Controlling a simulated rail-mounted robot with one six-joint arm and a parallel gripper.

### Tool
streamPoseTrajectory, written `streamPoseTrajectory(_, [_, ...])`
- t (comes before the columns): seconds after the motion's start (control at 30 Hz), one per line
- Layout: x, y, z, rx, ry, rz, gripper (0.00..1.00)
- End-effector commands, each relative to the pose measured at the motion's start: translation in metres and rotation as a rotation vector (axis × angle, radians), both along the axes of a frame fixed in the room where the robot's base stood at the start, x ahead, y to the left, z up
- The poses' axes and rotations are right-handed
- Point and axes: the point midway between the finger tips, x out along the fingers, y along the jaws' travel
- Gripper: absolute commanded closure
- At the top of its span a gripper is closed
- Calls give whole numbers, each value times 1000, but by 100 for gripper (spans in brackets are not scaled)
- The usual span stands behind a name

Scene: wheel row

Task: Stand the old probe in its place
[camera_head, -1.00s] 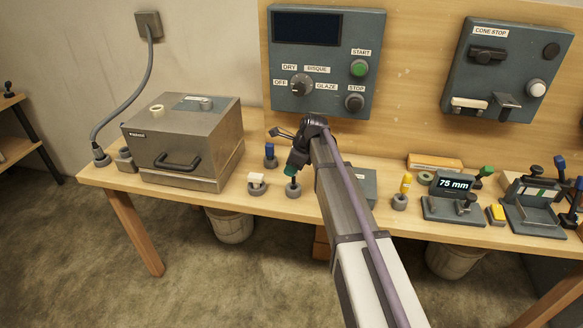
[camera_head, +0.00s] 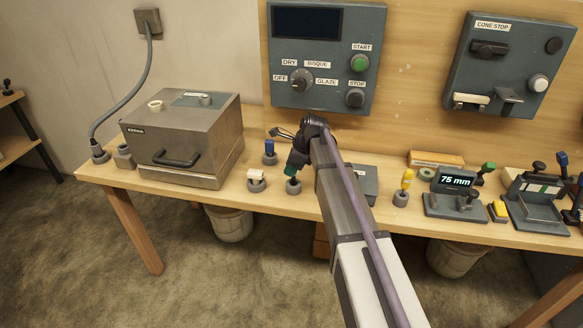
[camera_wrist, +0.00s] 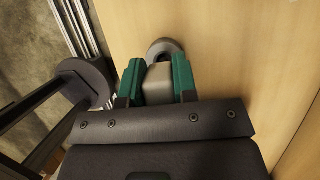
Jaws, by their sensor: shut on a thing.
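My gripper (camera_head: 291,174) is low over the bench, right of the steel kiln box. In the wrist view its green fingers (camera_wrist: 157,85) are shut on a grey-beige block-shaped handle (camera_wrist: 157,76), seemingly the probe's. A round grey holder (camera_head: 293,187) stands directly under the fingertips. In the wrist view the holder's ring (camera_wrist: 165,47) shows just beyond the handle. The fingers and handle hide the probe's lower end, so I cannot tell how deep it sits in the holder.
A holder with a white-topped piece (camera_head: 256,180) stands close left, and a blue-topped piece (camera_head: 270,151) stands behind. The kiln box (camera_head: 184,140) is further left.

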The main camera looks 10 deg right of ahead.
Motion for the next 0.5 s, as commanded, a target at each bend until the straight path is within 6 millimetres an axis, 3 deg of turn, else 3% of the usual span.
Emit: streamPoseTrajectory(0.5, [0, 0, -14, 0, 0, 0, 100])
